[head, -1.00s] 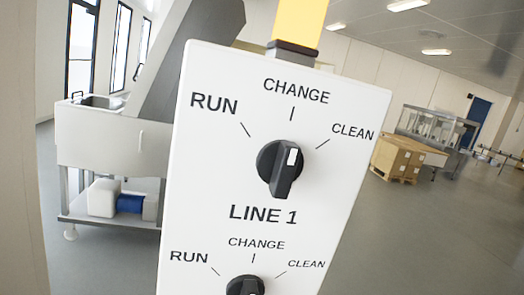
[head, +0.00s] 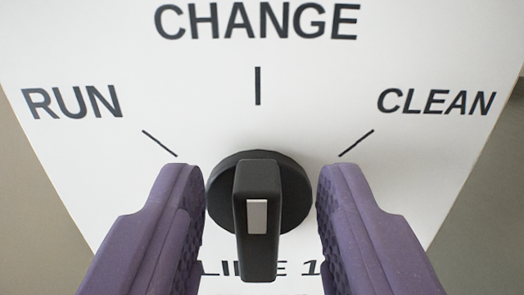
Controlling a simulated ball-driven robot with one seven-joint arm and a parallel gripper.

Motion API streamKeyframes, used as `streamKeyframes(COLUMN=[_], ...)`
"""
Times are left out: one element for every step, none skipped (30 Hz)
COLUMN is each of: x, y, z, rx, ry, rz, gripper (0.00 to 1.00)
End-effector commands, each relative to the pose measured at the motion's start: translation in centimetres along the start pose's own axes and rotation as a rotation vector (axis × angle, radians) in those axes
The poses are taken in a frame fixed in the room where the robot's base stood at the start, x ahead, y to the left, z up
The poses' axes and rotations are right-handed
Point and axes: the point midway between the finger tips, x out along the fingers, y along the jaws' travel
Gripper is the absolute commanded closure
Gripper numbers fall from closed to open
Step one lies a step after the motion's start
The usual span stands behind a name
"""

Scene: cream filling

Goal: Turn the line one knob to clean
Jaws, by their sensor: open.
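The line one knob (head: 258,185) is black and round with a raised grip bar and a light grey mark. In the head view its bar stands upright, in line with the CHANGE tick (head: 258,86). The RUN tick (head: 159,143) is at the upper left and the CLEAN tick (head: 357,143) at the upper right. My gripper (head: 261,195) is open, with one purple finger on each side of the knob. A small gap shows between each finger and the bar. The fingers and the knob bar partly hide the LINE 1 label (head: 262,268).
The white panel (head: 330,80) fills most of the view, with its slanting edges at left and right. Grey floor shows beyond the edges. The second knob seen before is out of view.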

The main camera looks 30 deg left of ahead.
Motion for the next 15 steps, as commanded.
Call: streamKeyframes(x=[0.21,0.27,0.31,0.31,0.31,0.30,0.29,0.29,0.28,0.28,0.28,0.27,0.27,0.27,0.27], y=[-0.03,-0.03,-0.02,-0.02,-0.01,-0.01,-0.01,-0.01,-0.01,-0.01,-0.01,-0.01,-0.01,-0.01,0.00], z=[-0.01,0.00,0.00,0.01,0.01,0.01,0.01,0.01,0.01,0.00,0.00,0.00,0.00,0.00,0.00], rx=[0.000,0.000,0.000,0.000,-0.001,0.000,0.000,0.000,0.000,0.000,0.000,0.000,0.000,0.000,0.000], ry=[0.000,0.000,0.000,0.000,0.000,0.000,0.000,0.000,0.000,0.000,0.000,0.000,0.000,0.000,0.000], rz=[0.000,0.000,0.000,0.000,0.000,0.000,0.000,0.000,0.000,0.000,0.000,0.000,0.000,0.000,0.000], gripper=[0.57,0.57,0.57,0.57,0.57,0.57,0.57,0.57,0.67,0.74,0.80,0.90,0.96,1.00,1.00])
